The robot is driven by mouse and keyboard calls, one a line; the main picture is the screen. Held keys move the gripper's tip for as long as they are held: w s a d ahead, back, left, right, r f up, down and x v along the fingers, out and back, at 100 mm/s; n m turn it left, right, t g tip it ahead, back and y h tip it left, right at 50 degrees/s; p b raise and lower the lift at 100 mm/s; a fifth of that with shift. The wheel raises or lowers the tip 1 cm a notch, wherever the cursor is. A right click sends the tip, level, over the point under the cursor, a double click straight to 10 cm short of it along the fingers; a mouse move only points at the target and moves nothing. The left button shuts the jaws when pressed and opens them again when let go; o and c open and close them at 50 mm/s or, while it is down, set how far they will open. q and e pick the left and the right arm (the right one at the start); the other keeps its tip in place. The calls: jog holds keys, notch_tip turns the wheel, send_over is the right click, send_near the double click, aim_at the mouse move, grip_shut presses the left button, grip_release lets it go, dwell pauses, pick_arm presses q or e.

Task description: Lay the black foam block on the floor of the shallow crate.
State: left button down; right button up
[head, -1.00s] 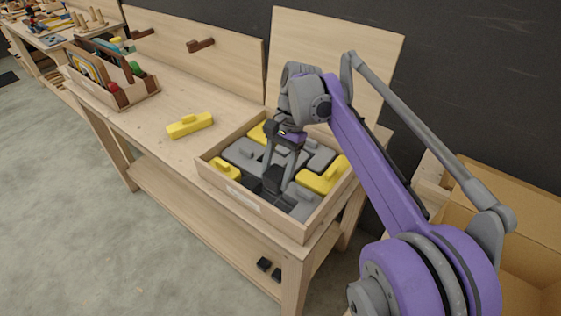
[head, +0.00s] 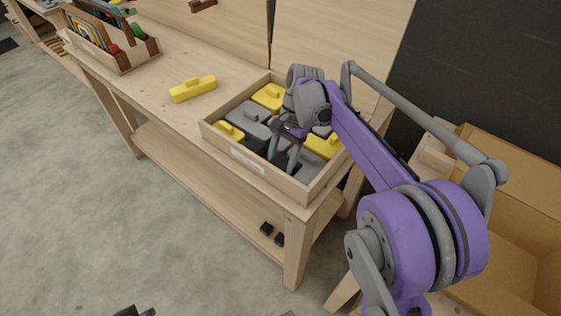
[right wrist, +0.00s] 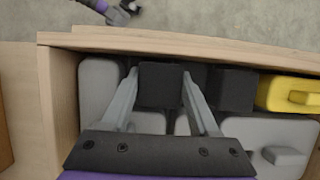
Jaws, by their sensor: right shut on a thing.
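The shallow crate (head: 247,162) stands on the bench and is filled with grey and yellow pieces. My right gripper (head: 277,153) reaches down into it from above. In the right wrist view its two fingers (right wrist: 160,76) are shut on the sides of a black foam block (right wrist: 162,86), near the crate's long wall (right wrist: 200,47). Whether the block touches the crate floor cannot be told. Another black block (right wrist: 235,90) lies beside it, toward the yellow piece. Part of my left gripper (head: 134,312) shows at the bottom edge; its jaws are unclear.
Yellow pieces (head: 323,146) and grey pieces (head: 249,121) crowd the crate. A loose yellow piece (head: 193,88) lies on the bench left of it. A cardboard box (head: 515,215) stands at right. A tool caddy (head: 112,42) stands far left.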

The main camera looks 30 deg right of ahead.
jog(key=shift+f, duration=0.1)
jog(key=o, duration=1.1)
jog(key=shift+r, duration=0.25)
jog(key=p+v, duration=0.1)
jog(key=v, duration=1)
jog(key=shift+d+r, duration=0.2)
jog(key=shift+r, duration=0.2)
